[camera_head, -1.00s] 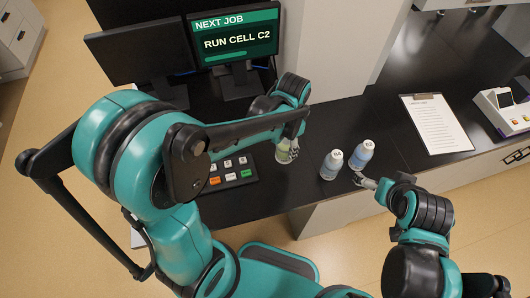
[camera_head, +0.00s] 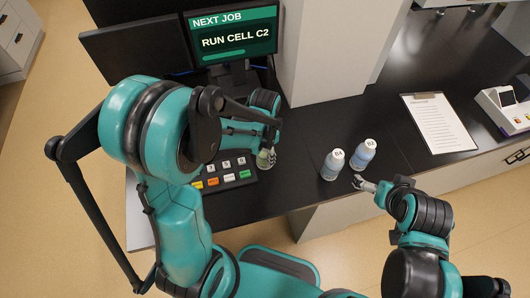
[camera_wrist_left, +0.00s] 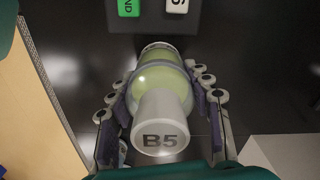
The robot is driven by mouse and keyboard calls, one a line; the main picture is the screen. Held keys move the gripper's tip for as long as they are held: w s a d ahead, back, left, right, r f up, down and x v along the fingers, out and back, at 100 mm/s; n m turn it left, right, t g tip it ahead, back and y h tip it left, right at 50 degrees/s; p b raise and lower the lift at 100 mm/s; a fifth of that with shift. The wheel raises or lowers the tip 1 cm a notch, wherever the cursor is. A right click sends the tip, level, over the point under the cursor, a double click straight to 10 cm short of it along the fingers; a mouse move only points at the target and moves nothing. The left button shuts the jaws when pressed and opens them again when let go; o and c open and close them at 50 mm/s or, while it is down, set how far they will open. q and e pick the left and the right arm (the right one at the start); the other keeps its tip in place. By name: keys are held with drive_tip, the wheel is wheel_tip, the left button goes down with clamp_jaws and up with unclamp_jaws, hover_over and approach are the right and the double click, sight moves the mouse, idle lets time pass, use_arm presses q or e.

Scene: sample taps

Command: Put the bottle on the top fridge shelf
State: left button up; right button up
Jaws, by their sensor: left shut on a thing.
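A bottle with green contents and a grey cap marked B5 (camera_wrist_left: 160,115) sits between the fingers of my left gripper (camera_wrist_left: 163,92), which is shut on it. In the head view this bottle (camera_head: 264,160) shows at the right end of the keypad, partly hidden by my left gripper (camera_head: 268,148). I cannot tell how high it is above the counter. My right gripper (camera_head: 358,183) is low near the counter's front edge, close to two other bottles; its finger opening is too small to judge. No fridge or shelf shows in these views.
Two capped blue-and-white bottles, a left one (camera_head: 332,165) and a right one (camera_head: 363,155), stand upright on the black counter (camera_head: 300,190). A keypad (camera_head: 228,172), two monitors (camera_head: 232,35), a pale column (camera_head: 325,60), a clipboard (camera_head: 437,122) and a white device (camera_head: 503,108) are around.

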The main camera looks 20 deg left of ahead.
use_arm(q)
drive_tip(key=shift+f, duration=0.2)
drive_tip(key=o, duration=1.3)
drive_tip(key=shift+o, duration=0.2)
